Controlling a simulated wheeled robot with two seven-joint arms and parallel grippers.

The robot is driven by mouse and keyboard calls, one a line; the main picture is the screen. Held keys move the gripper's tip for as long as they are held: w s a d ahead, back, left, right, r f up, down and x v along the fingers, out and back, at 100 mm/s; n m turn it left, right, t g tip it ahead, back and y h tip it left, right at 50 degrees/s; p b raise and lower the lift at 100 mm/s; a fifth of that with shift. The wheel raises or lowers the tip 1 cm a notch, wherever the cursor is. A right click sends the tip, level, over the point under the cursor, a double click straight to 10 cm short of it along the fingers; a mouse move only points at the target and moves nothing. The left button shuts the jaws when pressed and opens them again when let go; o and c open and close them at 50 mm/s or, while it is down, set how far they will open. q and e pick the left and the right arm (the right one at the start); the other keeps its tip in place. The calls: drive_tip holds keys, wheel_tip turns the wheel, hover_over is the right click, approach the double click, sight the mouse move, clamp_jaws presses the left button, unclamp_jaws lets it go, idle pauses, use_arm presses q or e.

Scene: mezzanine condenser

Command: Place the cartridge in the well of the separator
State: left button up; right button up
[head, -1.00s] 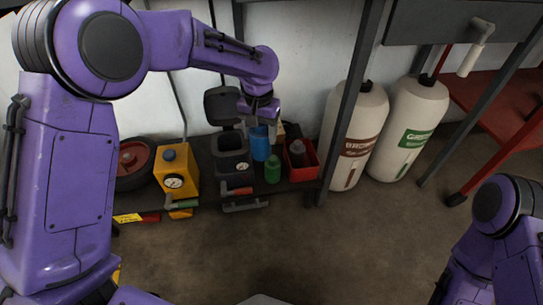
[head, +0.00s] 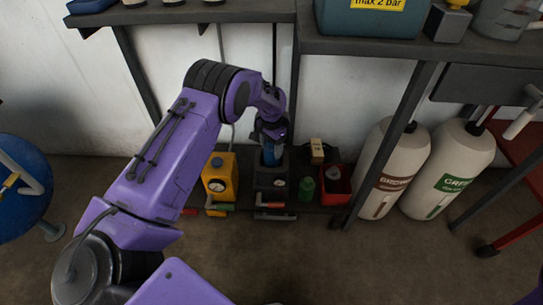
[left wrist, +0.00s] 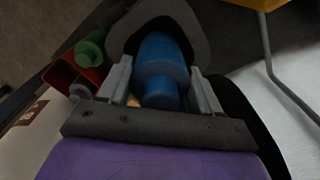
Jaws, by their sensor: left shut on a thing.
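The blue cartridge (head: 270,155) is between the fingers of my left gripper (head: 271,136), which is shut on it. The dark separator (head: 270,178), with a round gauge on its front, stands on the low shelf directly below. In the left wrist view the cartridge (left wrist: 165,65) lies between the two grey fingers of the gripper (left wrist: 162,88). Its far end is within the outline of the separator's grey rim (left wrist: 200,38). I cannot tell how deep it sits in the well. My right gripper is out of view.
A yellow unit with a gauge (head: 221,178) stands left of the separator. A green bottle (head: 307,188) and a red bin (head: 337,185) are to its right, with a small tan box (head: 317,151) behind. A shelf post (head: 390,145) and two cream cylinders stand farther right.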

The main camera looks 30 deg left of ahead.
sight(272, 153)
use_arm(q)
drive_tip(key=shift+f+b, duration=0.3)
drive_tip(key=shift+f, duration=1.2)
drive_tip(key=shift+f, duration=0.5)
drive_tip(key=o, duration=1.2)
drive_tip(key=shift+r, duration=0.35)
wheel_tip(272, 153, up, 12)
drive_tip(key=p, duration=0.3)
drive_tip(key=shift+f+p, duration=0.25)
drive_tip(key=shift+p, duration=0.1)
drive_tip(key=shift+r, duration=0.55)
drive_tip(key=shift+f, duration=0.1)
